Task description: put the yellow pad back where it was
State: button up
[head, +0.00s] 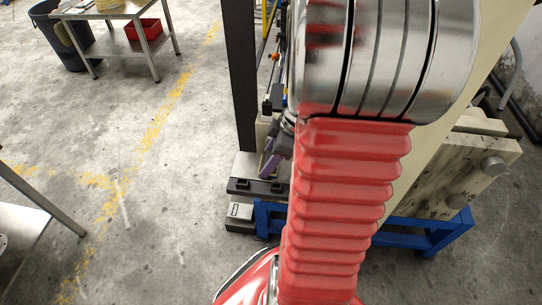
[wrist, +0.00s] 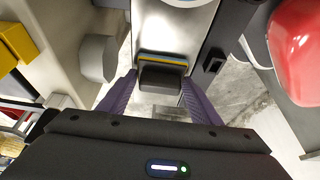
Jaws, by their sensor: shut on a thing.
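My gripper (wrist: 159,80) has two purple fingers, shut on a dark block with a thin yellow edge and a grey-blue layer, which looks like the yellow pad (wrist: 163,61). The pad sits between the fingertips in the wrist view, over or close to a pale grey surface; I cannot tell whether it touches it. In the head view my gripper (head: 270,163) shows as a purple finger beside the press, just above a dark bar. There my arm hides much of the gripper, and I cannot make out the pad clearly.
The press (head: 242,75) has a dark upright, with a blue base frame (head: 425,235) at right. The dark bar (head: 258,187) and a small grey box (head: 240,211) lie below the gripper. A table with a red bin (head: 142,29) stands far left. The floor between is clear.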

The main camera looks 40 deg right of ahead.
jog(key=shift+f, duration=0.1)
jog(key=o, duration=1.1)
jog(key=shift+o, duration=0.2)
jog(key=v, duration=1.2)
jog(key=a+r+m+t+h, duration=0.1)
jog(key=a+r+m, duration=0.2)
jog(key=a, duration=0.9)
jog(key=a+r+m+t+h, duration=0.1)
jog(key=a+r+m, duration=0.3)
jog(key=a, duration=0.9)
jog(key=shift+s+r+m+h, duration=0.2)
jog(key=shift+s+m+h, duration=0.05)
jog(key=shift+m+h, duration=0.05)
